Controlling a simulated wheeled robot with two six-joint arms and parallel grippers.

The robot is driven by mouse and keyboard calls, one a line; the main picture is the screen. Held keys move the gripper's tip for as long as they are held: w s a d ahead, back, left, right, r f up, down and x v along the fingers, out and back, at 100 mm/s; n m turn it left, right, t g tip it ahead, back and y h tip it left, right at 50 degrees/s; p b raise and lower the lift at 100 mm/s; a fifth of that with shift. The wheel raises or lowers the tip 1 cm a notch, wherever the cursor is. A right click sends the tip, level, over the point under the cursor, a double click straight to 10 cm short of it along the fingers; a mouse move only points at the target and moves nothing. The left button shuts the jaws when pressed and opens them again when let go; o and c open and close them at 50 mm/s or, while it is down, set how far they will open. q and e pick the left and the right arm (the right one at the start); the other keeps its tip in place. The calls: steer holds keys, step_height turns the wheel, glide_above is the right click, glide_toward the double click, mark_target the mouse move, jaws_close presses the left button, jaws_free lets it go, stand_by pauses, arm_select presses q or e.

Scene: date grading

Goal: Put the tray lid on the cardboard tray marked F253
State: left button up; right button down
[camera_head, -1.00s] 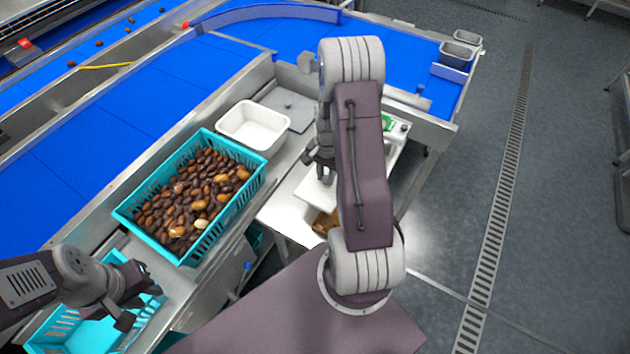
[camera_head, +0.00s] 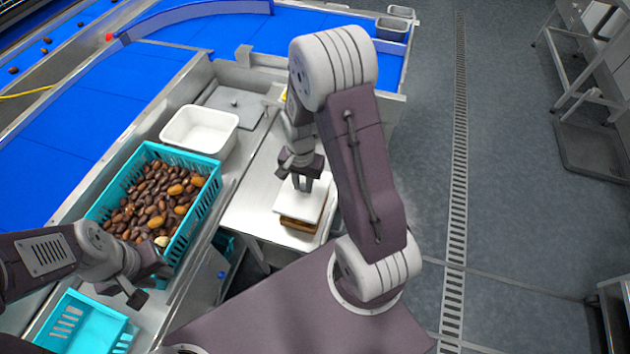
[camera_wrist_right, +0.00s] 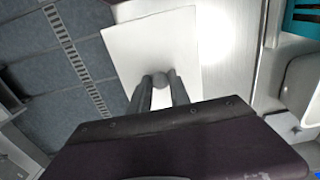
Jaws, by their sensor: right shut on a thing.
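The white tray lid (camera_head: 298,207) is a flat square plate. My right gripper (camera_head: 302,188) is shut on the lid's knob from above. In the right wrist view the lid (camera_wrist_right: 160,42) fills the middle, with its round grey knob between the fingers (camera_wrist_right: 161,80). A brown cardboard tray (camera_head: 298,226) shows at the lid's near edge in the head view, mostly hidden under it. Whether the lid touches the tray cannot be told. No F253 marking is readable. My left gripper (camera_head: 150,284) is open and empty at the lower left.
A teal crate of dates (camera_head: 205,213) and a white tub (camera_head: 233,127) stand left of the metal worktop (camera_head: 250,205). A second teal crate (camera_head: 117,337) is below my left gripper. Blue conveyors (camera_head: 140,75) run behind.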

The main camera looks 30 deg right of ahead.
mark_target(304, 195)
steer(key=shift+d+f+b, duration=0.15)
steer(key=shift+f+b, duration=0.35)
steer(key=shift+f, duration=0.1)
step_height(304, 195, down, 4)
steer(key=b, duration=0.3)
steer(key=shift+r+b, duration=0.1)
steer(key=shift+b, duration=0.3)
steer(key=shift+f+b, duration=0.45)
steer(key=shift+f, duration=0.35)
steer(key=shift+f, duration=0.75)
stand_by(0.4)
steer(key=c, duration=0.7)
jaws_free()
steer(key=shift+r, duration=0.1)
